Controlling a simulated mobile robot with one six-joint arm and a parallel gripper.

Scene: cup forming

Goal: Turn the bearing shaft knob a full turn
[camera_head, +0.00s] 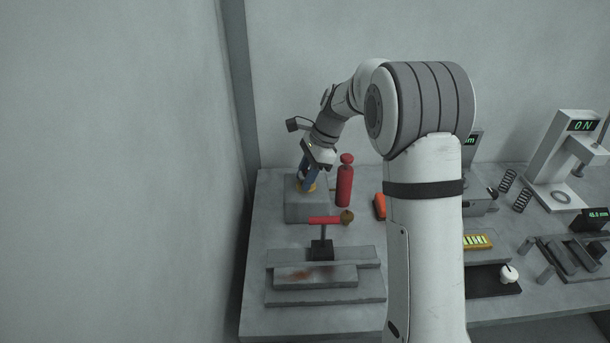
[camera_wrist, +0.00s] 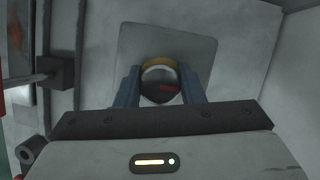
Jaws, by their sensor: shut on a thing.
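The bearing shaft knob (camera_wrist: 157,90) is a round silver-and-dark piece with a small red mark on its face, in the wrist view. A yellow ring (camera_wrist: 158,62) shows at its far edge. The knob sits over a grey block (camera_head: 300,212) at the back left of the bench; the block also shows in the wrist view (camera_wrist: 200,45). My gripper (camera_wrist: 160,90) points down at the block, its blue fingers shut on the knob from both sides. In the head view my gripper (camera_head: 308,181) largely hides the knob, and only some yellow shows below the fingers.
A red bottle (camera_head: 345,187) stands close right of the block. A wall is close on the left.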

